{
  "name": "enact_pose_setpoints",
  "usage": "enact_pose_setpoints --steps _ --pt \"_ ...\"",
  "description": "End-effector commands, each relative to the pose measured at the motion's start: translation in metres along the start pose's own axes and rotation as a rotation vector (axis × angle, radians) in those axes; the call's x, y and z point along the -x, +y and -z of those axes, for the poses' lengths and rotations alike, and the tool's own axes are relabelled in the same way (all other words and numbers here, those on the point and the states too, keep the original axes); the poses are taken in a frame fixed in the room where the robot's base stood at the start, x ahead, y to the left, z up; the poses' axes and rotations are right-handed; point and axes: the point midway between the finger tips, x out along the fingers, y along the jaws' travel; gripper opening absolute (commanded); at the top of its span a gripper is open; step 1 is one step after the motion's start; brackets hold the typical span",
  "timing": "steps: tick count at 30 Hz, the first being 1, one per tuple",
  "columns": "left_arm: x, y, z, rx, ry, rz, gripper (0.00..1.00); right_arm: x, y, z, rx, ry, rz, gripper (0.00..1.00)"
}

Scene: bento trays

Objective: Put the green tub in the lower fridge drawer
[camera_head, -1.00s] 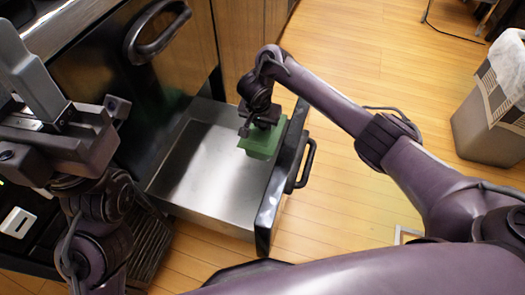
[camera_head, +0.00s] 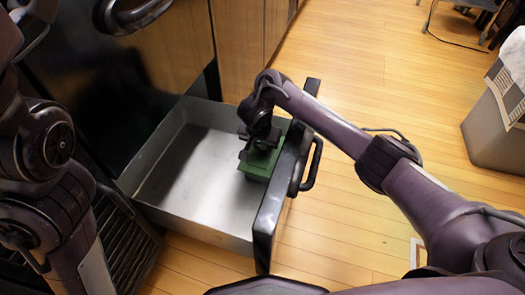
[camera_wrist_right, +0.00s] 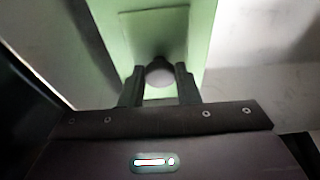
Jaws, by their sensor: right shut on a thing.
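The green tub (camera_head: 257,167) is inside the open metal drawer (camera_head: 168,218), close to its dark front panel. My right gripper (camera_head: 258,142) reaches down over the drawer and is shut on the round knob of the tub's lid. In the right wrist view the fingers (camera_wrist_right: 159,86) sit on both sides of the grey knob, with the green tub (camera_wrist_right: 195,30) beyond. I cannot tell whether the tub's bottom touches the drawer floor. My left arm is at the left edge of the head view, with its gripper out of view.
The dark front panel (camera_head: 276,200) has a handle (camera_head: 312,165) on its outer side. A second dark handle (camera_head: 135,14) is on the front above. A grey bin (camera_head: 490,135) stands at the right. Most of the drawer floor is bare, and wooden floor lies beyond.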

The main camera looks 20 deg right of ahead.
Motion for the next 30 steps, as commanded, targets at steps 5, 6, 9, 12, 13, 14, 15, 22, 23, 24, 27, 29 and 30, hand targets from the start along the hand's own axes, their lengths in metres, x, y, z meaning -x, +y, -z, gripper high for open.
enact_pose_setpoints --steps 5,6,9,12,13,14,15,22,23,24,27,29,30 --pt "-0.0018 -0.0019 0.0022 -0.010 0.007 0.002 0.36 -0.0017 -0.0009 0.0003 -0.001 0.003 0.003 0.00" --pt "-0.0020 -0.0019 0.0020 -0.009 0.006 0.002 0.36 -0.0014 -0.0009 0.0004 0.000 0.003 0.003 0.00" --pt "-0.0020 -0.0019 0.0019 -0.009 0.006 0.002 0.36 -0.0013 -0.0009 0.0003 0.000 0.002 0.003 0.00" --pt "-0.0024 -0.0019 0.0015 -0.008 0.005 0.002 0.36 -0.0027 -0.0008 -0.0003 -0.001 0.002 0.002 0.00" --pt "-0.0025 -0.0018 0.0013 -0.008 0.004 0.002 0.36 -0.0036 -0.0007 -0.0006 -0.001 0.002 0.002 0.00" --pt "-0.0016 -0.0016 0.0012 -0.007 0.003 0.002 0.36 -0.0047 -0.0004 -0.0012 0.000 0.001 0.001 0.32" --pt "-0.0015 -0.0016 0.0013 -0.007 0.004 0.002 0.36 -0.0048 -0.0004 -0.0012 0.000 0.001 0.001 0.37" --pt "-0.0015 -0.0015 0.0015 -0.007 0.004 0.001 0.36 -0.0048 -0.0004 -0.0012 0.000 0.001 0.001 0.51" --pt "-0.0015 -0.0015 0.0015 -0.007 0.004 0.001 0.36 -0.0048 -0.0005 -0.0012 0.000 0.001 0.001 0.51" --pt "-0.0015 -0.0015 0.0016 -0.007 0.004 0.001 0.36 -0.0048 -0.0005 -0.0013 0.000 0.001 0.001 0.51" --pt "-0.0010 -0.0015 0.0017 -0.007 0.004 0.001 0.36 -0.0042 -0.0006 -0.0010 0.000 0.001 0.002 0.51" --pt "0.0003 -0.0014 0.0019 -0.008 0.004 0.002 0.36 -0.0024 -0.0007 -0.0003 0.000 0.002 0.002 0.51" --pt "-0.0066 -0.0021 0.0019 -0.008 0.009 0.000 0.36 0.0021 -0.0005 0.0002 0.001 0.001 0.001 0.51"
